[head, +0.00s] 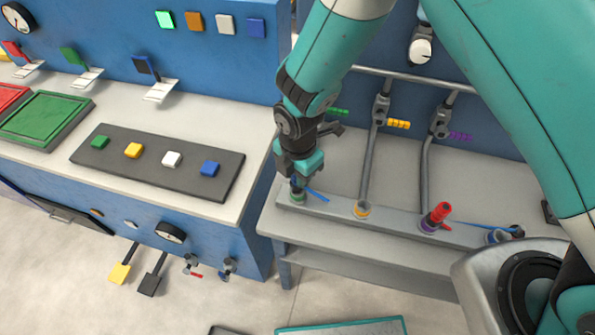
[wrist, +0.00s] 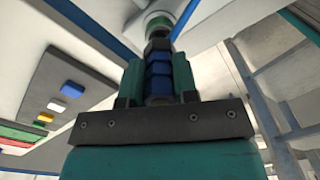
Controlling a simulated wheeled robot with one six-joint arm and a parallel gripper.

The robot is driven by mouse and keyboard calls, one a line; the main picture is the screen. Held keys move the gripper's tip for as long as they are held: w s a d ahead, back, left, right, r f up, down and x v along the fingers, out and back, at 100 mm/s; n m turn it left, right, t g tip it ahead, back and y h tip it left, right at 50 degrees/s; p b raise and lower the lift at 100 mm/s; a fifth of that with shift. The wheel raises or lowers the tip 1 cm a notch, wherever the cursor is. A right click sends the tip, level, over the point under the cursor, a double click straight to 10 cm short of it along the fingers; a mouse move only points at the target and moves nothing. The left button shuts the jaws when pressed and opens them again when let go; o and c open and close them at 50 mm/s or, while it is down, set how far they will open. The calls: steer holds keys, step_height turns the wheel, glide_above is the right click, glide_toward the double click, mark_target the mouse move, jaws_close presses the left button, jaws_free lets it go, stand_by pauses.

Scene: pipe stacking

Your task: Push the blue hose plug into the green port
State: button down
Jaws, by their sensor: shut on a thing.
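My gripper (head: 297,178) is shut on the blue hose plug and points down over the left end of the grey rail. The blue plug (wrist: 158,73) shows between the fingers in the wrist view, with its far end at the green-ringed port (wrist: 158,25). In the head view the green port (head: 297,196) is directly under the gripper and partly hidden. The plug's tip meets or overlaps the port's opening; how deep it sits I cannot tell. A short blue piece (head: 317,195) sticks out to the right beside the gripper.
On the same rail are a yellow-orange port (head: 361,209), a purple port with a red plug (head: 440,213) standing in it, and a blue-ringed port (head: 497,237) at the right. Grey pipes with coloured valve handles (head: 398,124) rise behind. A button panel (head: 158,162) lies on the left bench.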

steer(key=shift+f+b, duration=0.7)
steer(key=shift+f, duration=0.3)
steer(key=c, duration=0.8)
jaws_free()
steer(key=shift+r, duration=0.1)
step_height(320, 180, up, 17)
steer(key=b, duration=0.3)
steer(key=s+d+r+m+y, duration=0.2)
steer(key=s+d+r+m, duration=0.3)
steer(key=s+m, duration=0.3)
steer(key=s+d+r+m+y, duration=0.2)
steer(key=s+d+r+m, duration=0.3)
steer(key=s+m, duration=0.3)
steer(key=d+m, duration=0.1)
steer(key=m, duration=0.2)
steer(key=shift+s+d+r, duration=0.15)
steer(key=shift+s+r, duration=0.05)
steer(key=shift+r, duration=0.15)
